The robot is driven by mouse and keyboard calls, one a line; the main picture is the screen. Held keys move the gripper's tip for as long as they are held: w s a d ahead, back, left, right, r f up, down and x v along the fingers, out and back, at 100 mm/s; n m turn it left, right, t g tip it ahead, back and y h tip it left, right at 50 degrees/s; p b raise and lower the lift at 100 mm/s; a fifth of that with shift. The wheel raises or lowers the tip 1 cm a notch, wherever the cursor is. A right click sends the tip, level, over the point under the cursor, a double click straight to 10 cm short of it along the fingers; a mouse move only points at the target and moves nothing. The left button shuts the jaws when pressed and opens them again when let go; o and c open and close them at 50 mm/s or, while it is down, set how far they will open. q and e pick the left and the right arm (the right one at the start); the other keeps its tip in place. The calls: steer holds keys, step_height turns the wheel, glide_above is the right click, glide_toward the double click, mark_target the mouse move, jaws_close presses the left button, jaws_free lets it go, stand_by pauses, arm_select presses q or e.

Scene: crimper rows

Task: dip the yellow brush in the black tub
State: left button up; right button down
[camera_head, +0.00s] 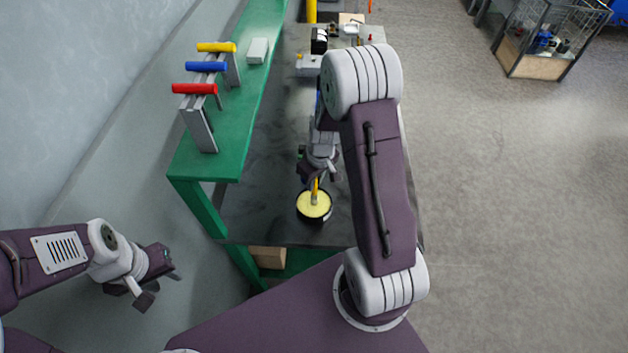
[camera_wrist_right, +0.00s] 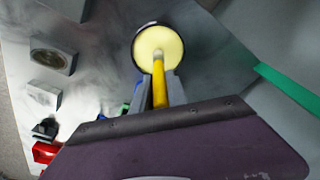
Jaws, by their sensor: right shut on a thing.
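The black tub (camera_head: 300,215) stands on the dark bench top near its front end and holds pale yellow contents. It also shows in the right wrist view (camera_wrist_right: 136,58). My right gripper (camera_head: 316,180) is shut on the yellow brush (camera_head: 316,187), just above the tub. In the right wrist view the yellow handle (camera_wrist_right: 159,92) sits between the two grey fingers. The brush's far end overlaps the tub's yellow contents; its bristles cannot be made out, and I cannot tell how deep it reaches. My left gripper (camera_head: 160,284) is open and empty, left of the bench.
A green shelf (camera_head: 205,165) runs along the bench's left side, carrying a rack with red (camera_head: 194,88), blue (camera_head: 206,66) and yellow (camera_head: 216,47) rollers and a white block (camera_head: 257,51). Several small items stand at the bench's far end. A wire cage (camera_head: 540,40) stands on the floor.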

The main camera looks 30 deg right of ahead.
step_height(320, 180, up, 7)
steer(key=p, duration=0.4)
steer(key=shift+f+p, duration=0.15)
steer(key=shift+p, duration=0.25)
steer(key=shift+f, duration=0.1)
